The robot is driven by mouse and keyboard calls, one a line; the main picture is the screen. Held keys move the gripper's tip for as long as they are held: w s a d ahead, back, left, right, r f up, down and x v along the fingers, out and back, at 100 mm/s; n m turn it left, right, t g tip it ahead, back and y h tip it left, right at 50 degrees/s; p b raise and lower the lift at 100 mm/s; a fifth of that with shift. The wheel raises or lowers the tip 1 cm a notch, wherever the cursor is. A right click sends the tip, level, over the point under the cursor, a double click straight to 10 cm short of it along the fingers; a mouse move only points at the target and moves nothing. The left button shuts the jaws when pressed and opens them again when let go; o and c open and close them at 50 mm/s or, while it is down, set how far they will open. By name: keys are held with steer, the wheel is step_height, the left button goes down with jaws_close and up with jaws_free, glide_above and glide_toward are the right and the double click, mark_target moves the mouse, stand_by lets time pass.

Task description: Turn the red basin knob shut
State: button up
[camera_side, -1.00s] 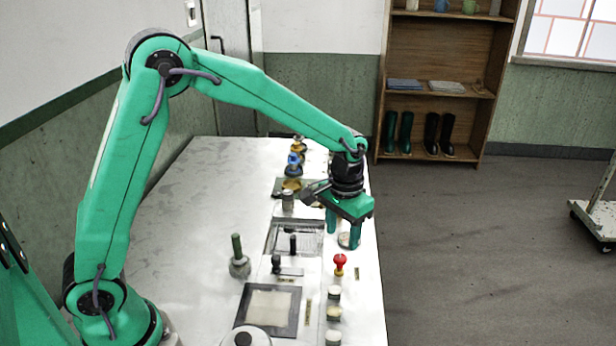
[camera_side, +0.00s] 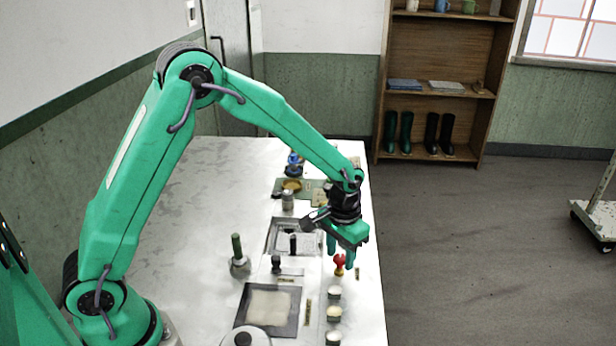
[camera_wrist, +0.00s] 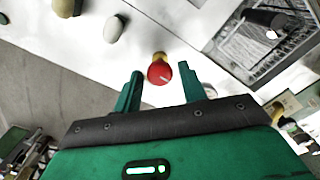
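The red knob (camera_side: 339,260) stands near the right edge of the white worktop, on a yellowish base. In the wrist view the red knob (camera_wrist: 160,73) has a pale mark on its top and lies between and slightly beyond the two green fingertips. My gripper (camera_side: 341,255) is low over the worktop, right at the knob in the side view. In the wrist view my gripper (camera_wrist: 160,78) is open, with a gap on each side of the knob. The side view does not show clearly whether a finger touches it.
A row of pale round knobs (camera_side: 334,313) runs in front of the red knob. A recessed basin (camera_side: 295,236) and a grey-framed panel (camera_side: 268,305) lie to the left. A dark green upright handle (camera_side: 237,247) stands further left. Blue and brass fittings (camera_side: 293,165) are at the back.

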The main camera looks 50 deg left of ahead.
steer(key=c, duration=0.7)
steer(key=shift+m, duration=0.5)
steer(key=m, duration=0.3)
steer(key=shift+m, duration=0.3)
steer(key=m, duration=1.3)
steer(key=shift+r, duration=0.1)
steer(key=shift+m, duration=0.3)
